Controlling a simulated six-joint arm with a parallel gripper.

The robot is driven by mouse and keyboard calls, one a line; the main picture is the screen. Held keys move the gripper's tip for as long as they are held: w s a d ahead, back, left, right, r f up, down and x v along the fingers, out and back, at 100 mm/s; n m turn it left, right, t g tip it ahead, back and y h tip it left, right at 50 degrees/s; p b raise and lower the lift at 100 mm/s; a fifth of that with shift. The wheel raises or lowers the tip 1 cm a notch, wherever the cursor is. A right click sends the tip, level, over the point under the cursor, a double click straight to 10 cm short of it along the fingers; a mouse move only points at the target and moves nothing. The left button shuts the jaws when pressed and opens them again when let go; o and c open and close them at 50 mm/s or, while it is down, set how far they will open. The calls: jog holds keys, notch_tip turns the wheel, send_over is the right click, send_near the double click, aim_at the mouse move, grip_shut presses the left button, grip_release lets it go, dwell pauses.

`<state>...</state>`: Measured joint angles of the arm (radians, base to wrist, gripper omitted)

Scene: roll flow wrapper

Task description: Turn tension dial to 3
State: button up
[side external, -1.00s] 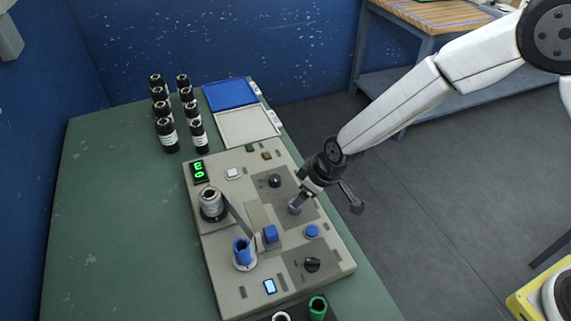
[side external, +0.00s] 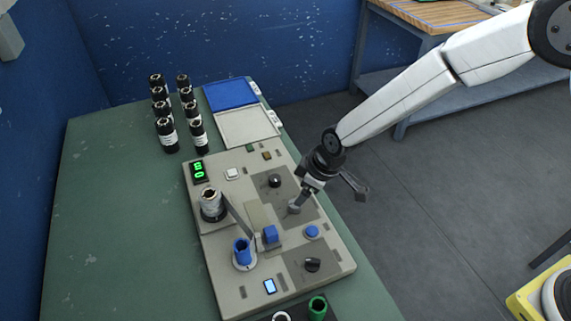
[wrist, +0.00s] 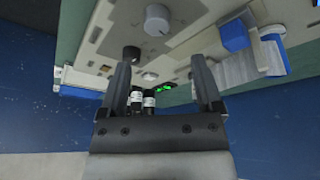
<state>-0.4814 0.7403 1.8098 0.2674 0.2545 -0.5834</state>
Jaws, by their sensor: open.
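A grey round dial (side external: 294,208) sits on a dark plate of the beige machine panel; it also shows at the top of the wrist view (wrist: 157,20). A black dial (side external: 275,181) is on the same plate, and another black dial (side external: 312,265) is on a lower plate. Labels are too small to read, so I cannot tell which is the tension dial. My gripper (side external: 303,194) is right by the grey dial in the side view; contact is unclear. In the wrist view its fingers (wrist: 162,65) are apart, with no object held.
Several black cylinders (side external: 167,135) and blue and white trays (side external: 230,93) stand behind. The table's left side is clear.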

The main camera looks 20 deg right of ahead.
jog(key=n, duration=0.3)
jog(key=a+n+g, duration=0.1)
jog(key=n, duration=0.1)
jog(key=shift+w+h, duration=0.3)
jog(key=shift+w, duration=0.1)
jog(key=n, duration=0.2)
jog(key=n+g, duration=0.1)
jog(key=shift+w+a, duration=0.2)
jog(key=shift+w, duration=0.05)
jog(key=n, duration=0.2)
jog(key=n+h, duration=0.1)
jog(key=shift+w+r+n, duration=0.1)
jog(key=shift+w+n, duration=0.15)
jog(key=shift+n, duration=0.05)
jog(key=n, duration=0.2)
jog(key=n+g+h, duration=0.1)
jog(key=n, duration=0.1)
jog(key=shift+w+r, duration=0.3)
jog(key=shift+f, duration=0.15)
jog(key=shift+f, duration=3.8)
jog(key=shift+c, duration=0.2)
grip_shut()
